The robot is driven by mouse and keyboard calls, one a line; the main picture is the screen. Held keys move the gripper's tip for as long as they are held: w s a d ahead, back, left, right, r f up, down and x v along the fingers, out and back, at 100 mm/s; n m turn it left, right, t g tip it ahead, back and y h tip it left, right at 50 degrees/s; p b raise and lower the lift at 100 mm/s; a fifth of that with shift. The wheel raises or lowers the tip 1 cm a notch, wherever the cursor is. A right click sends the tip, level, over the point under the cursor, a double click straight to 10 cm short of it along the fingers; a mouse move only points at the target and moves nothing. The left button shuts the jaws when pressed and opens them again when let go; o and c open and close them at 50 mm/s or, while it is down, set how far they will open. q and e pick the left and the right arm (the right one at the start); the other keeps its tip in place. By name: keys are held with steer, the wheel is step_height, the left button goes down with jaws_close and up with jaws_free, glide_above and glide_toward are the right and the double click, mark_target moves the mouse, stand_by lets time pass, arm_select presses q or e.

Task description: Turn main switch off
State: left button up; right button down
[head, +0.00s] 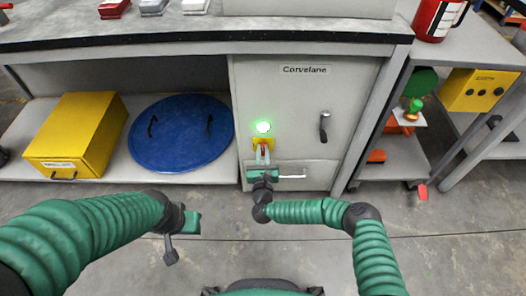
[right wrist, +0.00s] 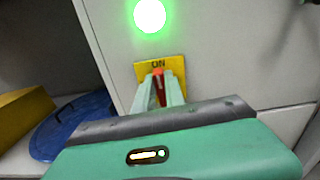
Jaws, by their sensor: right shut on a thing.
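The main switch is a yellow plate (head: 257,142) with a red handle, on the front of the grey cabinet (head: 285,95) below a lit green lamp (head: 263,127). In the right wrist view the plate (right wrist: 145,71) reads "ON" at its top, and the red handle (right wrist: 160,87) points up towards that word. My right gripper (head: 262,152) is at the switch. Its two fingers (right wrist: 159,92) are shut on the red handle and hide the lower plate. My left gripper (head: 180,236) hangs at the lower left, away from the cabinet; its jaws are not clear.
A grey worktop (head: 130,32) overhangs the cabinet. A door handle (head: 324,127) sticks out right of the switch. On the shelf at left are a yellow box (head: 80,132) and a blue round lid (head: 180,133). The floor in front is clear.

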steer(key=shift+s+a+f+n+p, duration=0.1)
steer(key=shift+a+f+n+p, duration=0.3)
steer(key=shift+n, duration=2.5)
steer(key=shift+s+a+f+n+p, duration=0.2)
steer(key=shift+n+p, duration=0.25)
steer(key=shift+n, duration=2.45)
steer(key=shift+w+a+f+n+p, duration=0.1)
steer(key=shift+a+f+n+p, duration=0.25)
steer(key=shift+n, duration=2.55)
steer(key=c, duration=1.7)
jaws_free()
steer(key=shift+c, duration=0.2)
steer(key=o, duration=0.3)
steer(key=shift+w, duration=0.1)
steer(key=shift+o, duration=0.2)
steer(key=shift+r, duration=0.1)
steer(key=shift+d, duration=0.1)
